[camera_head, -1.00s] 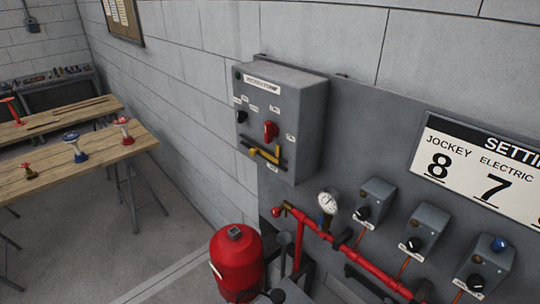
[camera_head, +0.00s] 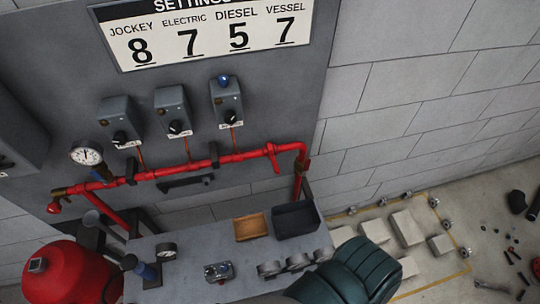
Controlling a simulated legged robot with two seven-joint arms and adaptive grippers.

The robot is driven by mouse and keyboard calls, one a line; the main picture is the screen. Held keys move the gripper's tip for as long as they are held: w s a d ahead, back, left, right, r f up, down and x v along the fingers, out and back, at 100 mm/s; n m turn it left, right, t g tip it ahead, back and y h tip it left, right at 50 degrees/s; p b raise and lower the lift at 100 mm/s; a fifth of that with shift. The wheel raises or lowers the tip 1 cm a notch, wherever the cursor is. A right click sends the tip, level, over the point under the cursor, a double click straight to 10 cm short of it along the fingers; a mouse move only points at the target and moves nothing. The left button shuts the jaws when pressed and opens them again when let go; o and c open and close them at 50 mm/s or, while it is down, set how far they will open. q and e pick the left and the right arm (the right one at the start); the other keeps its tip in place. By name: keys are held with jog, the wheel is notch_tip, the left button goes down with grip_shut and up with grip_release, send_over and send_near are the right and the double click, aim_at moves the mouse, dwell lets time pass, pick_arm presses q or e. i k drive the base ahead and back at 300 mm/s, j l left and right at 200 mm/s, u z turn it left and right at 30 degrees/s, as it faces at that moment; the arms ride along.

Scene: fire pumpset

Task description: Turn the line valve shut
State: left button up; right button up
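A red pipe (camera_head: 180,170) runs across the lower part of the grey panel and bends down at its right end. A black bar-like handle (camera_head: 186,183) lies roughly level just under the pipe. I cannot tell which of these is the line valve, or whether it is open or shut. Neither of my grippers shows in the head view.
Three grey switch boxes (camera_head: 172,109) are above the pipe, under the settings board (camera_head: 205,32). A red tank (camera_head: 70,272) stands at lower left. A grey bench (camera_head: 190,250) holds a brown tray (camera_head: 251,226) and a black tray (camera_head: 297,219). A dark green ribbed body (camera_head: 345,271) is in front.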

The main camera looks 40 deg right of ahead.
aim_at(307, 163)
jog(key=z, duration=1.65)
jog(key=k+l+u, duration=0.15)
jog(key=k, duration=0.35)
jog(key=l, duration=0.15)
